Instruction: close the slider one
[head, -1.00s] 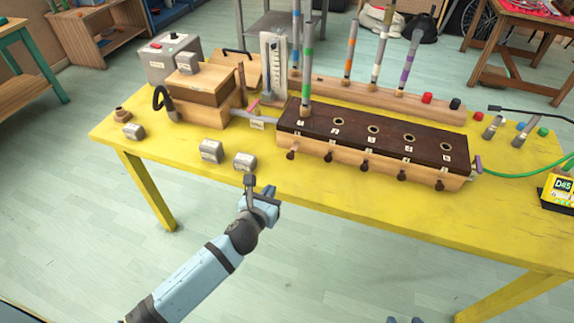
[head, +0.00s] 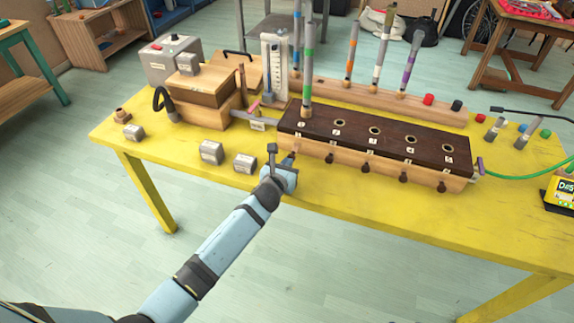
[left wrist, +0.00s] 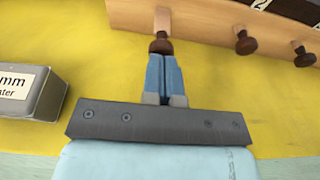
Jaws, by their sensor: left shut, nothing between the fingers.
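The long wooden box (head: 375,160) with a dark numbered top stands on the yellow table. Its front has a row of dark slider knobs. The leftmost is slider one, whose dark round knob (left wrist: 161,45) and pale wooden stem show in the left wrist view. More stem shows here than at the two neighbouring sliders. My left gripper (head: 289,165) is shut and empty in front of this knob. In the left wrist view its blue fingertips (left wrist: 163,59) point straight at the knob, right against or just short of it; I cannot tell which. My right gripper is not in view.
Grey labelled blocks (head: 245,163) sit left of my gripper near the table edge. A striped tube (head: 308,75) stands upright in the box's first hole. Other knobs, such as this one (left wrist: 245,42), lie to the right. The yellow tabletop (head: 360,205) before the box is clear.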

